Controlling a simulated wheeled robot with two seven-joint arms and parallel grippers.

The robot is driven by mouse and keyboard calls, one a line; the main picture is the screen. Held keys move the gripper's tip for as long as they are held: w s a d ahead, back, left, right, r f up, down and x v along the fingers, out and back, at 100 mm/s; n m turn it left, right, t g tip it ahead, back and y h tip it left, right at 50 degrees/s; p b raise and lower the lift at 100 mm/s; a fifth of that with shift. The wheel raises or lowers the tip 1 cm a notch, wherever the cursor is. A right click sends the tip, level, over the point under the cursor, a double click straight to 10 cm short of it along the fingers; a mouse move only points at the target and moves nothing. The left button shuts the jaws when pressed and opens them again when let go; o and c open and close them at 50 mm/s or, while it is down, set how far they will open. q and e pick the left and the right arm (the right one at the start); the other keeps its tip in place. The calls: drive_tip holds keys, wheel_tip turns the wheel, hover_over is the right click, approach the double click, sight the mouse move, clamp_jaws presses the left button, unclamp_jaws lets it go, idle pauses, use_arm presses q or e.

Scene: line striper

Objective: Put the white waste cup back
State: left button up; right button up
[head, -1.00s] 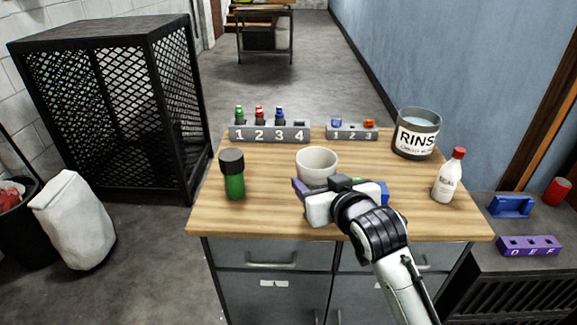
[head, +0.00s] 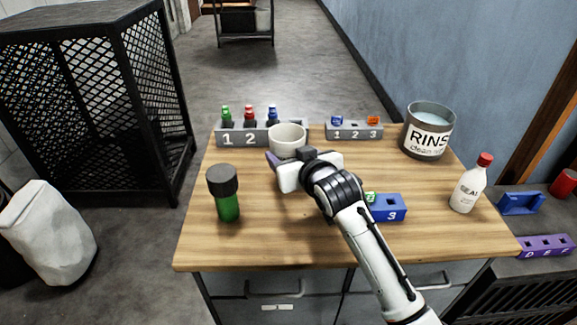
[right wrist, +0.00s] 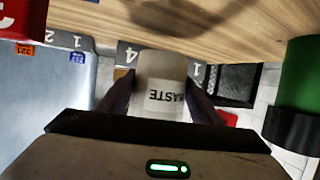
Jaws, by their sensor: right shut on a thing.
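The white waste cup (head: 287,137) is upright in the head view, in front of the right part of the grey rack numbered from 1. It hides that rack's right-hand numbers. The right wrist view shows the cup's WASTE label (right wrist: 162,92), upside down in that picture. My right gripper (head: 283,160) is shut on the cup, with dark fingers on both sides of it in the right wrist view (right wrist: 160,100). Whether the cup touches the table is unclear. My left gripper is not in view.
The grey numbered rack (head: 232,140) holds green, red and blue bottles. A smaller grey rack (head: 353,132), a RINSE pot (head: 428,130), a white bottle (head: 468,185), a green bottle with a black cap (head: 225,195) and a blue block (head: 389,208) stand on the wooden table (head: 260,235).

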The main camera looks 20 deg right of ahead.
drive_tip(key=shift+f, duration=1.8)
drive_tip(key=o, duration=1.3)
drive_tip(key=shift+r, duration=0.1)
drive_tip(key=v, duration=1.2)
drive_tip(key=shift+d, duration=0.1)
